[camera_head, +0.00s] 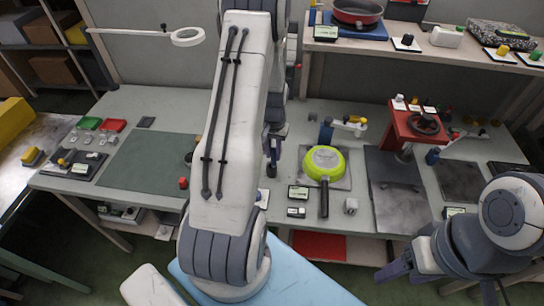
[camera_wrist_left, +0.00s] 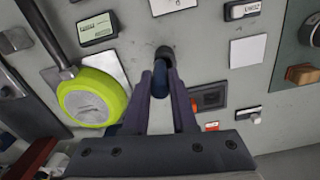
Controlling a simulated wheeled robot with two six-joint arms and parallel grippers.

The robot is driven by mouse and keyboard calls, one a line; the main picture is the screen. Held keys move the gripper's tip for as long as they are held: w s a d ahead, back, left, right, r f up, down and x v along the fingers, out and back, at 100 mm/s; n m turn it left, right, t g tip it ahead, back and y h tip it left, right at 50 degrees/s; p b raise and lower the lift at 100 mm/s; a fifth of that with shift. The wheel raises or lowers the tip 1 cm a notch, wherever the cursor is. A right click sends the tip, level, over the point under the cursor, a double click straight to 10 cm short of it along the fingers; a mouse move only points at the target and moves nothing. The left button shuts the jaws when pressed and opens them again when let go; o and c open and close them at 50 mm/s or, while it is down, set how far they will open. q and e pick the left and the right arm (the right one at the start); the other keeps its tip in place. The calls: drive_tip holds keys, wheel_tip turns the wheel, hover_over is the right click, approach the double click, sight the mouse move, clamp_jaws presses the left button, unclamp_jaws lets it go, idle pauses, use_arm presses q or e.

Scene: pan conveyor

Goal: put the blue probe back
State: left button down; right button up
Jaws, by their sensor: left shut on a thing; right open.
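The blue probe (camera_wrist_left: 160,80) is between the fingertips of my left gripper (camera_wrist_left: 161,88) in the left wrist view. My left gripper is shut on it. Just beyond the probe is a dark round piece (camera_wrist_left: 165,54); I cannot tell whether it is a holder or part of the probe. In the head view my left gripper (camera_head: 272,165) shows small beside my left arm, left of the green pan, and the probe is hard to make out. My right gripper (camera_head: 398,277) is open and empty at the lower right, in front of the bench.
A green pan (camera_head: 322,160) lies on a grey plate near the left gripper; it also shows in the wrist view (camera_wrist_left: 92,98). A small display (camera_head: 298,192) stands beside it. A red press (camera_head: 415,120) is to the right. The green mat (camera_head: 140,160) is mostly clear.

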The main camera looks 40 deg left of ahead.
use_arm(q)
drive_tip(key=shift+a+f, duration=0.45)
drive_tip(key=shift+a, duration=0.05)
wheel_tip(320, 180, down, 3)
drive_tip(key=shift+f+p, duration=0.1)
drive_tip(key=shift+p, duration=0.65)
drive_tip(key=shift+f, duration=0.25)
drive_tip(key=shift+f, duration=0.2)
drive_tip(key=c, duration=0.7)
unclamp_jaws()
